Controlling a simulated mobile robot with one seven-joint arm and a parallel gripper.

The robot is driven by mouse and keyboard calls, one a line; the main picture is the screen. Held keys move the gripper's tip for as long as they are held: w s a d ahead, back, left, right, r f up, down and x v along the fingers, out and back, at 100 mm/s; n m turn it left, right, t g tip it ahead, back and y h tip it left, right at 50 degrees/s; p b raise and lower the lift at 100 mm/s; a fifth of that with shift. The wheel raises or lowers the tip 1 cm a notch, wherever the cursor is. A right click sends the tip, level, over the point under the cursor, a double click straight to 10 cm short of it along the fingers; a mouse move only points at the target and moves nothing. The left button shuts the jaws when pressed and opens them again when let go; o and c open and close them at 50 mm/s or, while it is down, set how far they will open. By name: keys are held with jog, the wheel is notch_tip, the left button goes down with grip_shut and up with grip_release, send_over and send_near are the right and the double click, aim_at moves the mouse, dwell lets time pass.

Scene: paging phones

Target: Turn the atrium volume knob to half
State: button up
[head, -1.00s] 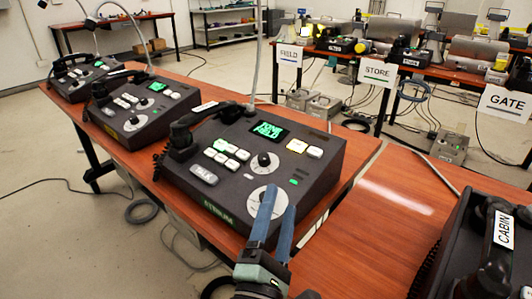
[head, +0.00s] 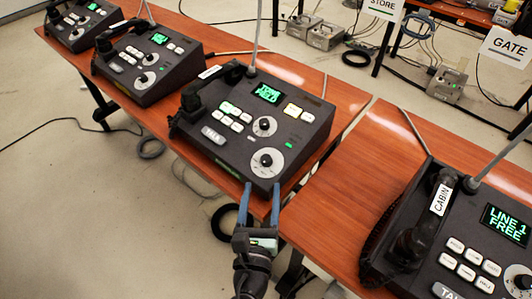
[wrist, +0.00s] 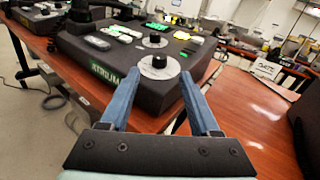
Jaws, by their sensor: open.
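The atrium paging phone (head: 225,155) is a dark sloped console on the wooden table, with a green ATRIUM label on its front in the wrist view (wrist: 110,73). It has two black knobs on pale round dials: an upper knob (head: 264,124) and a lower knob (head: 266,160). Which is the volume knob I cannot read. The lower knob also shows in the wrist view (wrist: 159,61). My gripper (head: 259,188) is open and empty, just in front of the console's near edge. In the wrist view the lower knob appears between and beyond the blue fingers, apart from them.
The atrium handset (head: 208,88) lies along the console's left side. The cabin phone (head: 455,230) stands on the table at right, its screen reading LINE 1 FREE. Two similar phones are at upper left. A thin antenna (head: 254,40) rises behind the atrium console. Cables lie on the floor.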

aim_at(265, 162)
jog(key=w, duration=0.3)
jog(key=w+d, duration=0.1)
jog(key=w, duration=0.2)
jog(key=w+d, duration=0.1)
jog(key=w, duration=0.3)
jog(key=shift+s, duration=0.1)
jog(key=shift+c, duration=0.3)
jog(key=shift+a, duration=0.1)
grip_shut()
